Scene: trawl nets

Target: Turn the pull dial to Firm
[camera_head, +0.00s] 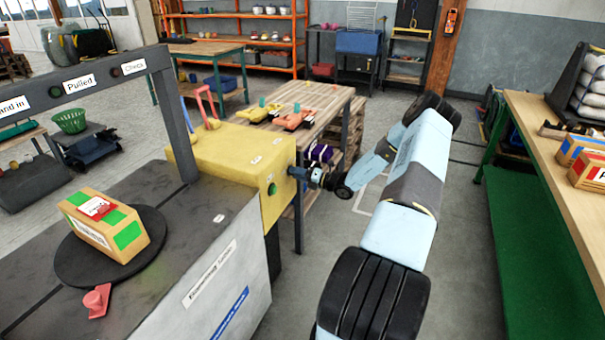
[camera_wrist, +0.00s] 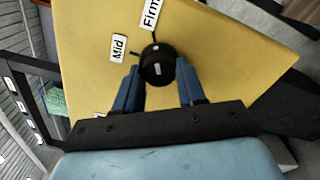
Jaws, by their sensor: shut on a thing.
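The pull dial (camera_wrist: 157,58) is a round black knob on a yellow box (camera_wrist: 215,40). Next to it, in the wrist view, are a Mid label (camera_wrist: 118,49) and a Firm label (camera_wrist: 151,14), each with a short tick; part of a third label shows lower left. A small pale mark near the dial's rim appears to face the Firm tick. My gripper (camera_wrist: 158,82) has its blue fingers on either side of the dial, shut on it. In the head view my gripper (camera_head: 310,176) meets the box's right face, and the dial is mostly hidden there.
A green button (camera_head: 272,188) is on the same face of the yellow box (camera_head: 215,150). A box with green patches (camera_head: 108,225) sits on a black turntable (camera_head: 75,262) at left. A wooden table (camera_head: 335,103) stands behind; a workbench (camera_head: 550,140) is at right. Floor lies between.

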